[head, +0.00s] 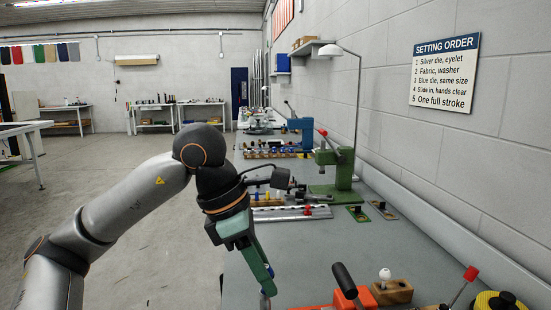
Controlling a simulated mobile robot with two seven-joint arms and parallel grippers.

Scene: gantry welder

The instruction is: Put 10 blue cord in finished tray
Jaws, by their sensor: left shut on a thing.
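My left gripper (265,280) has green fingers and points down over the near left part of the grey bench. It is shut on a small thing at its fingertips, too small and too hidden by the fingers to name. I cannot make out any blue cord for certain. No tray in view can be told as the finished tray. My right gripper is not in view.
The bench (310,258) runs away along the right wall. A green press (341,165) and a blue press (301,127) stand on it, with a metal rail (290,214) before the green one. An orange tool (351,299) and wooden block (391,292) stand at the near edge.

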